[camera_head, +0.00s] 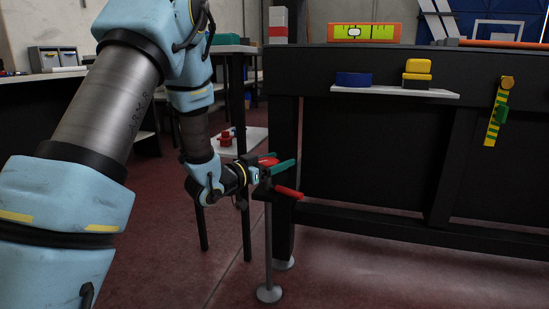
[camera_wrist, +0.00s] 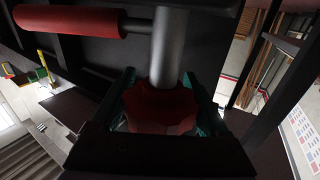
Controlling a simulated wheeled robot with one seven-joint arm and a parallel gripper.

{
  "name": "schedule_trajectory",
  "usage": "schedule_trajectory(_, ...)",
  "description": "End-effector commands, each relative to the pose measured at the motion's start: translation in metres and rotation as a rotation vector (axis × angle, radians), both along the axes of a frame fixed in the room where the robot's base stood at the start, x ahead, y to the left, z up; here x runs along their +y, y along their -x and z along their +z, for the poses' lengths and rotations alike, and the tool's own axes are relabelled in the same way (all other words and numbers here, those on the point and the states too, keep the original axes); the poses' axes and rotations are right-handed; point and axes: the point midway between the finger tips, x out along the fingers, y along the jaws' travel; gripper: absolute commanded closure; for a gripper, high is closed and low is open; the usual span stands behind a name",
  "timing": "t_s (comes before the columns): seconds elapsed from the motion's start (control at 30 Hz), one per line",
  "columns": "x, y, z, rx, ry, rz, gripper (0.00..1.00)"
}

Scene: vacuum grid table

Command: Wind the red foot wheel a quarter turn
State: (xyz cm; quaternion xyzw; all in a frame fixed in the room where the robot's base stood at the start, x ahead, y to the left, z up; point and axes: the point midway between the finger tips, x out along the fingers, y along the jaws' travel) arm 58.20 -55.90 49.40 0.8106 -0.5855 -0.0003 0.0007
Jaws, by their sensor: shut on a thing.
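The red foot wheel (camera_wrist: 158,108) is a lobed knob around a grey post (camera_wrist: 170,48) in the wrist view. My gripper (camera_wrist: 165,100) has one teal finger on each side of the wheel and is shut on it. In the head view my gripper (camera_head: 276,164) reaches in from the left, at the top of a thin stand beside the bench leg. Only a little of the red wheel (camera_head: 268,160) shows there, behind a teal finger. The wheel's turn angle cannot be told.
A red handle (camera_head: 288,192) sticks out just below my gripper; a red bar (camera_wrist: 70,20) shows in the wrist view. The black workbench (camera_head: 350,58) stands close on the right. A shelf (camera_head: 395,91) holds blue and yellow pieces. The floor in front is clear.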

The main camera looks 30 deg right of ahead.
Motion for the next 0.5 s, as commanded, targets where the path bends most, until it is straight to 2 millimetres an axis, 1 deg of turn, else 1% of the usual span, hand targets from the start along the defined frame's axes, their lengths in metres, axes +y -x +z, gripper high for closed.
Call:
schedule_trajectory(0.2,0.0,0.004,0.001,0.003,-0.002,-0.158,0.78)
schedule_trajectory(0.5,-0.002,0.01,0.001,0.002,-0.002,-0.292,0.78)
